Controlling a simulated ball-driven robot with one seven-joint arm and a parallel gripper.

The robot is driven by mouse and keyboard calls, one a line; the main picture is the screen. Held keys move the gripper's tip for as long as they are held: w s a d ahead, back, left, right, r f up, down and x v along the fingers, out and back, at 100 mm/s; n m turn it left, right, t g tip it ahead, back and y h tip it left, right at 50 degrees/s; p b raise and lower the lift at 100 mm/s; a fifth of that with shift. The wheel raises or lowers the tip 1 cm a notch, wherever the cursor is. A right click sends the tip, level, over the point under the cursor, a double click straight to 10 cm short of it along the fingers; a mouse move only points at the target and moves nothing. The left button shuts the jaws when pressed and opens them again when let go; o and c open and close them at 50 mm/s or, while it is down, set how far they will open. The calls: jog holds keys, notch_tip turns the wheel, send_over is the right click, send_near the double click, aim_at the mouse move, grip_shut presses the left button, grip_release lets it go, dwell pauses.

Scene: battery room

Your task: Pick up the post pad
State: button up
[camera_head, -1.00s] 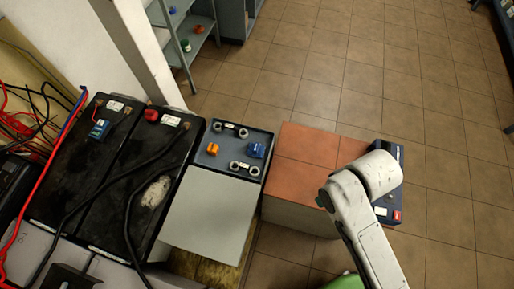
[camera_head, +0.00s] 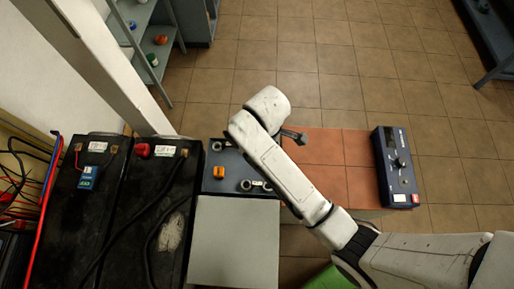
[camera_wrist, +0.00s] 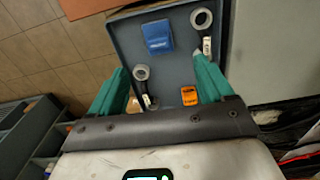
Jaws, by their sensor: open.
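A blue-grey tray (camera_wrist: 180,70) holds small parts, and I cannot tell for certain which is the post pad. In the wrist view, a blue piece (camera_wrist: 158,37) lies near the tray's far wall and a small orange piece (camera_wrist: 189,95) lies nearer me. Two grey ringed, white-labelled pieces (camera_wrist: 141,73) (camera_wrist: 202,18) lie beside them, partly behind the fingers. My gripper (camera_wrist: 161,64) is open above the tray, its green fingers empty. In the head view, the orange piece (camera_head: 218,173) shows, while my arm hides the blue one and the fingers.
A grey panel (camera_head: 234,240) adjoins the tray. Black batteries (camera_head: 100,205) with cables stand at left. A reddish-topped block (camera_head: 325,150) and a dark blue device (camera_head: 395,165) stand at right. Shelving (camera_head: 145,45) is behind; the tiled floor beyond is open.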

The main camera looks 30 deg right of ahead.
jog(key=shift+w+a+f, duration=0.15)
jog(key=shift+w+a, duration=0.05)
jog(key=shift+w, duration=0.15)
notch_tip(320, 180, down, 5)
jog(key=shift+w, duration=0.1)
jog(key=shift+s+d+f, duration=0.1)
jog(key=shift+f, duration=1.25)
jog(key=shift+s+f, duration=0.1)
jog(key=shift+f, duration=1.25)
jog(key=c, duration=1.2)
jog(key=shift+r, duration=0.1)
